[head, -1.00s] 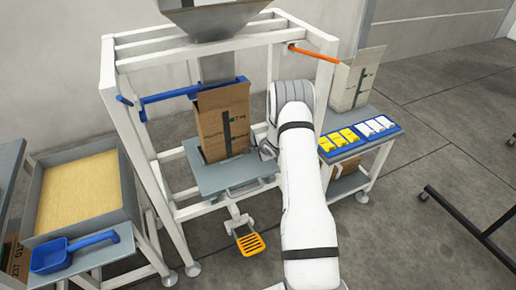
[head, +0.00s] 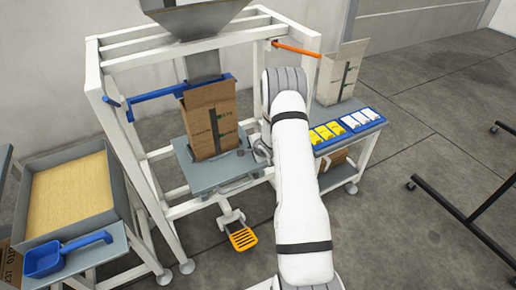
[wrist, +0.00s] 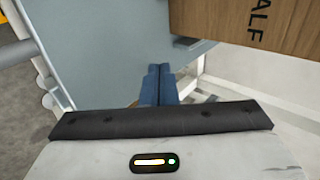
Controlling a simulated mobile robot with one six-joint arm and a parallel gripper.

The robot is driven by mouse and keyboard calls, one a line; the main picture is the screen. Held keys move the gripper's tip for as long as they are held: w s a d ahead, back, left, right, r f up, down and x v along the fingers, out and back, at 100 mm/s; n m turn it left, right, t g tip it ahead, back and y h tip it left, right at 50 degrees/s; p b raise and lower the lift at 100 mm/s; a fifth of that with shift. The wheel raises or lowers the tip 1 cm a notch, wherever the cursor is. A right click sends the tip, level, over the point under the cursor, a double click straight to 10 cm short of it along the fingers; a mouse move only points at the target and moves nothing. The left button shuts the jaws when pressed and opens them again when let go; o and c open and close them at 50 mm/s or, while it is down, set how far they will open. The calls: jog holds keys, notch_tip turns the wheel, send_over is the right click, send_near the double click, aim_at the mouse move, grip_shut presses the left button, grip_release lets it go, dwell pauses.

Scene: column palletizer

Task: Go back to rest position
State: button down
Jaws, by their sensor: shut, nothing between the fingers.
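My gripper (wrist: 157,84) shows in the wrist view as two blue fingers pressed together, shut and empty. It is over the edge of the grey platform (wrist: 90,50), beside a brown cardboard box (wrist: 235,20) and apart from it. In the head view my white arm reaches up the middle and hides most of the gripper. The brown box (head: 210,122) stands upright on the grey platform (head: 205,178) under the hopper (head: 205,18), its top flaps open.
A white frame (head: 110,120) surrounds the platform. On the right, a side table holds yellow and white packs in blue trays (head: 347,130) and a pale box (head: 340,72). A tray of grain-coloured material (head: 70,195) and blue scoop (head: 65,255) are left. An orange pedal (head: 242,236) sits low.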

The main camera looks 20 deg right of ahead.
jog(key=v, duration=0.8)
